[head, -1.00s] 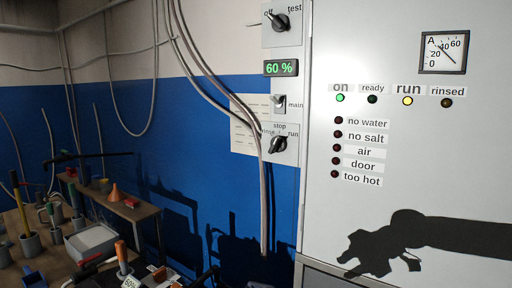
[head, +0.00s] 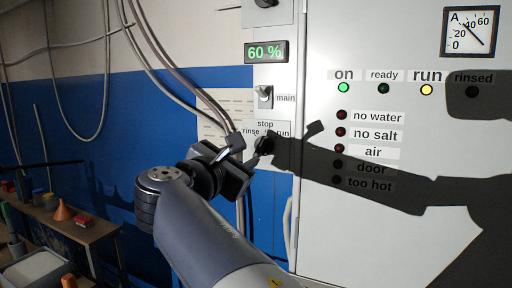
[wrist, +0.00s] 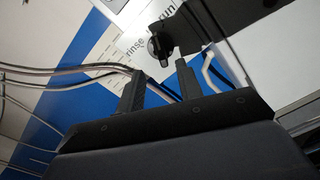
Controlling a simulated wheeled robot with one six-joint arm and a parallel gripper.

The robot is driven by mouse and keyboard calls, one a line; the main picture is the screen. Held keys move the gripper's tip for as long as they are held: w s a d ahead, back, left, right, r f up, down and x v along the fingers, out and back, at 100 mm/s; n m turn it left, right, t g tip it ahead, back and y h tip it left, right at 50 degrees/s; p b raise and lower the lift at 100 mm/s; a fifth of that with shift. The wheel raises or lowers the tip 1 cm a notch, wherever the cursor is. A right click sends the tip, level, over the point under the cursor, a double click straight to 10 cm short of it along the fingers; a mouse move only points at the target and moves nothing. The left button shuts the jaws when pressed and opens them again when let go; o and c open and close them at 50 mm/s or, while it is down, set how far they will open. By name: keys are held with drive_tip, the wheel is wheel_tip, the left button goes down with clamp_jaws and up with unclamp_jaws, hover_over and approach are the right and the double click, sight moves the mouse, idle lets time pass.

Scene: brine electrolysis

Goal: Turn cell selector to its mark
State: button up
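The cell selector (head: 264,146) is a black knob on the panel strip, with labels stop, rinse and run around it. In the wrist view the selector (wrist: 160,45) shows just beyond the fingertips, beside the rinse and run labels. I cannot tell exactly which label it points to. My gripper (head: 244,152) is in front of and slightly left of the knob in the head view. In the wrist view my gripper (wrist: 158,72) has its two fingers apart with nothing between them. The fingers look short of the knob.
Above the selector are the main switch (head: 265,95) and a green 60 % display (head: 265,52). The white cabinet (head: 400,235) with lit on and run lamps stands right. Grey cables (head: 205,100) hang left of the panel. A bench (head: 75,232) with small items is at lower left.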

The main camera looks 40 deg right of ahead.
sight(259, 148)
drive_tip(key=p+x, duration=0.2)
drive_tip(key=x, duration=0.6)
drive_tip(key=shift+w+d, duration=0.25)
drive_tip(key=shift+d, duration=0.1)
drive_tip(key=shift+c, duration=0.2)
clamp_jaws()
